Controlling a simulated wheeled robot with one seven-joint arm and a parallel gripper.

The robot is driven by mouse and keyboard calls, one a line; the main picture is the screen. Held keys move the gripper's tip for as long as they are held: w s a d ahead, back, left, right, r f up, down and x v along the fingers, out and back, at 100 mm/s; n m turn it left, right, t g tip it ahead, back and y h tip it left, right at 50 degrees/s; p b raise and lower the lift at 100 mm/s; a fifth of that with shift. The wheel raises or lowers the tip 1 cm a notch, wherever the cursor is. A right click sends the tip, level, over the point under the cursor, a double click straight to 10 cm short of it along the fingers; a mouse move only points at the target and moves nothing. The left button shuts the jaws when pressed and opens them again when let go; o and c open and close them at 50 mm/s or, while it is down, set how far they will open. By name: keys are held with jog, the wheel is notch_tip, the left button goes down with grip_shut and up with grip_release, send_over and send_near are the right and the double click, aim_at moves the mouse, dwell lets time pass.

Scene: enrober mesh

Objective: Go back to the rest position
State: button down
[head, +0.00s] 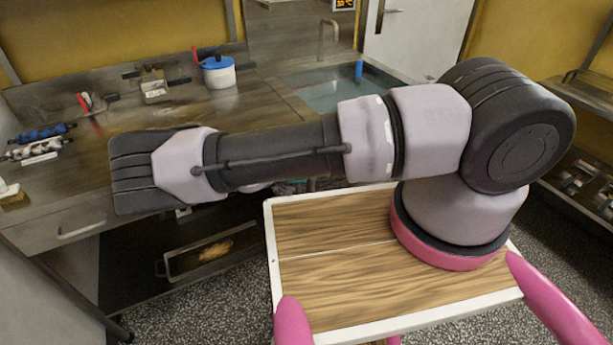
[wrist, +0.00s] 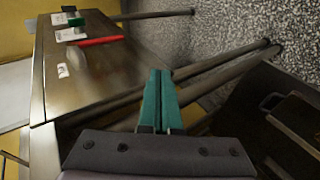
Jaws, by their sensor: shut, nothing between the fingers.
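My gripper (wrist: 158,100) shows in the wrist view with its two green fingers side by side and closed, nothing between them. It hangs in the air beside the edge of a metal table (wrist: 100,85), over the space toward the floor. In the head view my arm stretches left across the picture from its base on the wooden-topped platform, and the gripper itself is hidden behind or below the arm's end.
A metal counter (head: 190,110) holds a white pot with a blue lid (head: 218,74), small tools and a sink (head: 345,92). A lower shelf carries a tray (head: 205,258). A red-handled item (wrist: 97,41) lies on the table. Speckled floor (wrist: 225,35) is open beyond.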

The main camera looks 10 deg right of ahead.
dwell(0.4)
jog(key=s+d+r+m+g+y, duration=0.1)
jog(key=s+r+m+g+y, duration=0.25)
jog(key=r, duration=1.55)
jog(key=w+d+r+m+g+y, duration=0.15)
jog(key=r+m+y, duration=0.4)
jog(key=r, duration=1.45)
jog(key=s+d+r+t+y, duration=0.1)
jog(key=s+d+r+t, duration=0.2)
jog(key=s+d+r, duration=0.2)
jog(key=s+d+r+t+y, duration=0.1)
jog(key=s+d+r+t, duration=0.2)
jog(key=s+r, duration=0.9)
notch_tip(320, 180, up, 4)
jog(key=shift+s+d, duration=0.25)
jog(key=shift+d, duration=0.85)
